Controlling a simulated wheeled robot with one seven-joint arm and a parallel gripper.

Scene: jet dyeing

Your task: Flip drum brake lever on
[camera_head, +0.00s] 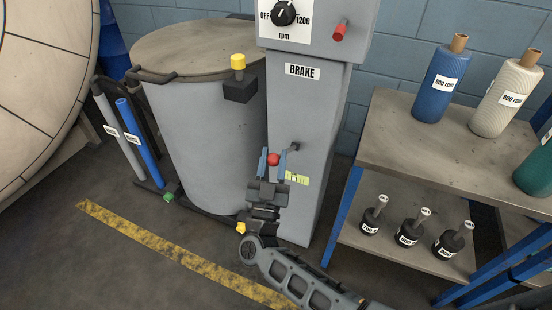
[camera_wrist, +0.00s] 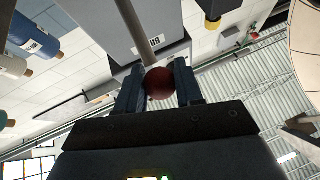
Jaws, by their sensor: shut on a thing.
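The brake lever ends in a red ball knob (camera_head: 273,159), seen low on the front of the grey post below a white BRAKE label (camera_head: 302,71). My gripper (camera_head: 273,163) is at the knob, with one blue finger on each side of it. In the wrist view the dark red knob (camera_wrist: 160,83) sits between the two fingertips, and the grey lever rod (camera_wrist: 136,35) runs up from it. The gripper is shut on the knob. A yellow-green label (camera_head: 297,179) lies just right of the gripper, partly hidden by it.
A large grey lidded drum (camera_head: 205,120) stands left of the post. A yellow knob on a black block (camera_head: 238,75) sticks out beside it. A blue-legged shelf table (camera_head: 400,145) with cones and several black weights stands close on the right. A yellow floor line (camera_head: 150,240) runs in front.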

